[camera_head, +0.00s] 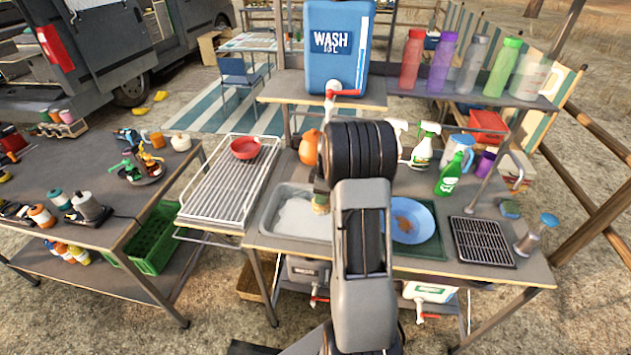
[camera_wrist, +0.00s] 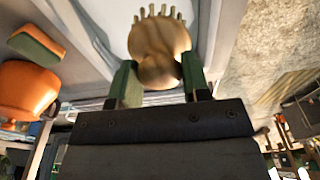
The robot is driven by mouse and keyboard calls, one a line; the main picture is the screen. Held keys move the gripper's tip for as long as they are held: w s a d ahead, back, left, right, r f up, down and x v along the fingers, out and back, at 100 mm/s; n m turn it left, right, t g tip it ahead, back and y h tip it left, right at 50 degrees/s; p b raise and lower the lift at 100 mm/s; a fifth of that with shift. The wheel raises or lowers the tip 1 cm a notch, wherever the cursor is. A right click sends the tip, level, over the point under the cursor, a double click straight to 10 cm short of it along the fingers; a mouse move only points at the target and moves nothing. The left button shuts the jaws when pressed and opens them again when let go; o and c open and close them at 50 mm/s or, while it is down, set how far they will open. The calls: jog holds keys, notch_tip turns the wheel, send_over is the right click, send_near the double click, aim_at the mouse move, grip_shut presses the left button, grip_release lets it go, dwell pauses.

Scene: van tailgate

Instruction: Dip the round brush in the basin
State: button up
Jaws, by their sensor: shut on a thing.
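The round brush (camera_wrist: 158,45) is pale wood with stubby bristles. My gripper (camera_wrist: 158,78) is shut on it, with a green finger on each side, and the bristles point away from the wrist. In the head view a small part of the brush (camera_head: 320,204) shows beside my arm, over the right part of the basin. The basin (camera_head: 293,217) is a pale sink with whitish suds, set into the counter left of my arm. It also shows behind the brush in the wrist view (camera_wrist: 103,22). I cannot tell whether the bristles touch the suds.
A wire rack (camera_head: 222,185) with a red bowl (camera_head: 245,148) stands left of the basin. An orange pot (camera_head: 310,147) stands behind it. A blue plate (camera_head: 425,215), a black grate (camera_head: 482,242) and spray bottles (camera_head: 424,147) are to the right. A blue wash tank (camera_head: 337,45) stands above.

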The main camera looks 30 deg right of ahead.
jog(key=shift+w+d+r, duration=0.1)
jog(key=shift+d+r, duration=0.05)
jog(key=shift+d, duration=0.1)
jog(key=shift+w+f, duration=0.15)
jog(key=shift+f, duration=0.05)
jog(key=shift+d+f+b, duration=0.15)
jog(key=shift+f+b, duration=0.45)
jog(key=shift+f, duration=0.15)
notch_tip(320, 180, down, 12)
jog(key=b, duration=0.8)
jog(key=shift+r+b, duration=0.1)
jog(key=shift+b, duration=0.25)
jog(key=shift+r, duration=0.1)
jog(key=shift+r+p, duration=3.55)
jog(key=shift+r, duration=2.65)
